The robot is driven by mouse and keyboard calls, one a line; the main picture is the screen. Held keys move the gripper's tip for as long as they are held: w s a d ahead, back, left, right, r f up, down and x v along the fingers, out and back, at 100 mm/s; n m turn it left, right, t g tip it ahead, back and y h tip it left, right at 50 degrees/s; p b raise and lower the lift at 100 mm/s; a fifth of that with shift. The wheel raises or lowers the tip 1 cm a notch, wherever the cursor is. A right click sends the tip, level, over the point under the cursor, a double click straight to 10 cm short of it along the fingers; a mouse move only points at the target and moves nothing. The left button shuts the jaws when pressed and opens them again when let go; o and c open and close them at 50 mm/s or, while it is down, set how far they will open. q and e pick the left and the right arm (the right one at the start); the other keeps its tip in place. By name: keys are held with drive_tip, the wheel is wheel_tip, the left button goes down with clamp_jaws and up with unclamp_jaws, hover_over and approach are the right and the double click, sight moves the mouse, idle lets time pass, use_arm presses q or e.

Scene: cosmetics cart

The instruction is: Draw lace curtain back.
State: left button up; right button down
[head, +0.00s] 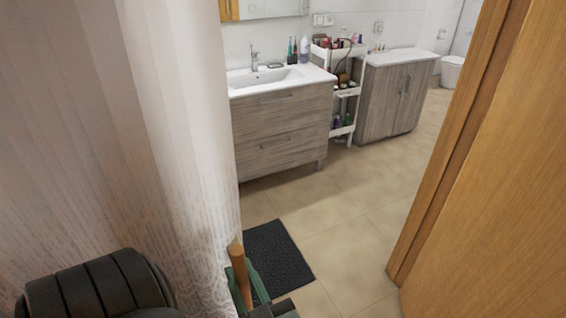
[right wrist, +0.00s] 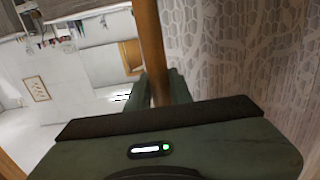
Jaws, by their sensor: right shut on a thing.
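The lace curtain (head: 110,130) hangs in pale, patterned folds over the left side of the head view. In the right wrist view, patterned lace curtain (right wrist: 240,60) fills the right side. My right gripper (head: 241,278), with green fingers, is low beside the curtain's right edge. It is shut on a wooden rod (head: 236,252), whose end sticks up just above the fingers. The rod (right wrist: 150,45) runs up from between the fingers (right wrist: 161,92) in the right wrist view, beside the lace. Where the rod joins the curtain, if it does, cannot be seen. My left gripper is not in view.
A wooden door and frame (head: 500,170) stand on the right. Beyond are a dark mat (head: 278,262), a sink cabinet (head: 285,130), a white cart (head: 340,90) with cosmetics and a grey cabinet (head: 393,100). Tiled floor (head: 350,230) between mat and door is clear.

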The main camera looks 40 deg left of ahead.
drive_tip(key=s, duration=0.1)
drive_tip(key=s+a, duration=0.1)
drive_tip(key=s, duration=0.2)
drive_tip(key=shift+s+a+p, duration=0.1)
drive_tip(key=shift+a+p, duration=0.15)
drive_tip(key=shift+p, duration=0.1)
drive_tip(key=c, duration=1.3)
unclamp_jaws()
drive_tip(key=shift+o, duration=0.2)
drive_tip(key=p+v, duration=0.3)
drive_tip(key=v, duration=0.4)
drive_tip(key=shift+d+p, duration=0.3)
drive_tip(key=shift+d, duration=0.05)
